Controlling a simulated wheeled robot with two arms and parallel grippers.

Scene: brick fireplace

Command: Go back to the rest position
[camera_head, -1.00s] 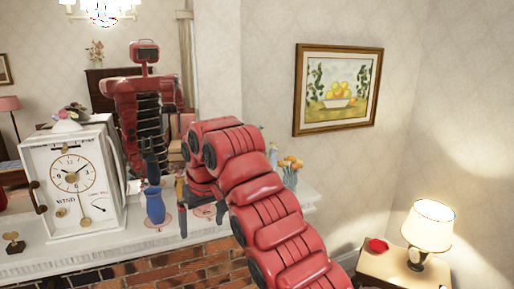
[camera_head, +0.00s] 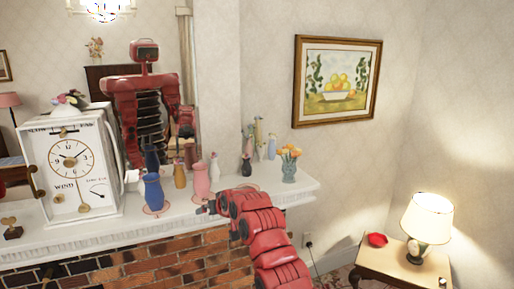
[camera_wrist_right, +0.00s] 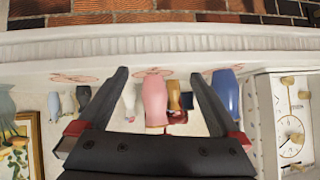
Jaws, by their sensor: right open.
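My right arm (camera_head: 262,228) comes in from the bottom right of the head view. Its gripper (camera_head: 207,208) is small there, in front of the mantel shelf near the base of a pink vase (camera_head: 201,180). In the upside-down right wrist view, the gripper (camera_wrist_right: 157,74) is open, its two dark fingers spread. The pink vase (camera_wrist_right: 155,97) shows between and beyond the fingers, standing apart from them on the shelf. Nothing is held. My left gripper is in neither view.
The white mantel shelf (camera_head: 245,196) holds a blue vase (camera_head: 153,191), an ochre vase (camera_head: 180,174), a flower vase (camera_head: 289,165) and a white clock (camera_head: 75,165). Behind is a mirror with my reflection. At right, a side table (camera_head: 385,262) carries a lit lamp (camera_head: 427,217).

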